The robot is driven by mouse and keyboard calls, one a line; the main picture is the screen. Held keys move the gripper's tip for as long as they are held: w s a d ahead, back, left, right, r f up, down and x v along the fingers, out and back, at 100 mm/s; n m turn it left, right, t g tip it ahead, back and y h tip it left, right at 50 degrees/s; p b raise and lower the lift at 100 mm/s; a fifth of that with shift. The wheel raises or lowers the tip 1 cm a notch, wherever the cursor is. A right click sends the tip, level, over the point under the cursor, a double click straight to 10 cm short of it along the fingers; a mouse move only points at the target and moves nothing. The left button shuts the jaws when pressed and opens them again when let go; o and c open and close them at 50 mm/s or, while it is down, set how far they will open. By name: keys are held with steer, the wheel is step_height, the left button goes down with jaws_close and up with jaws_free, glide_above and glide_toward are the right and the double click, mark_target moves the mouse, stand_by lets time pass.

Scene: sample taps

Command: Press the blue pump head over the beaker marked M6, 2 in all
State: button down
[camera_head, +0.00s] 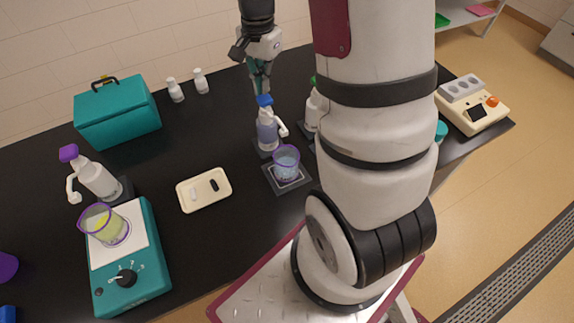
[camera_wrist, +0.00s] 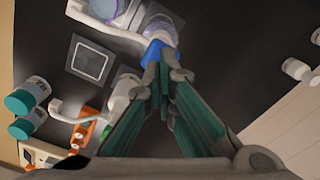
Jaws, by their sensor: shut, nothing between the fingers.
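The blue pump head (camera_head: 264,100) tops a pale lilac bottle (camera_head: 267,132) in the middle of the bench; its spout points right. A purple-rimmed beaker (camera_head: 286,164) with pale blue liquid stands on a dark mat below the spout. No M6 mark is legible. My gripper (camera_head: 261,88) is shut and empty, pointing down right above the blue head. In the wrist view the fingertips (camera_wrist: 163,68) overlap the edge of the blue head (camera_wrist: 156,50); I cannot tell whether they touch it. The beaker shows partly at the top (camera_wrist: 100,8).
A white pump bottle (camera_head: 313,110) stands to the right, partly behind my arm. A purple-headed pump bottle (camera_head: 92,175) and a teal stirrer (camera_head: 150,270) with a beaker are at left. A cream tray (camera_head: 204,203), teal case (camera_head: 118,112) and two small white bottles (camera_head: 175,91) stand around.

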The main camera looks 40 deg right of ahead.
mark_target(264, 98)
steer(key=shift+f, duration=0.1)
steer(key=shift+f+b, duration=0.55)
steer(key=shift+f, duration=1.05)
steer(key=shift+r, duration=0.2)
steer(key=shift+r+p, duration=0.8)
steer(key=shift+r, duration=0.7)
steer(key=shift+f, duration=0.2)
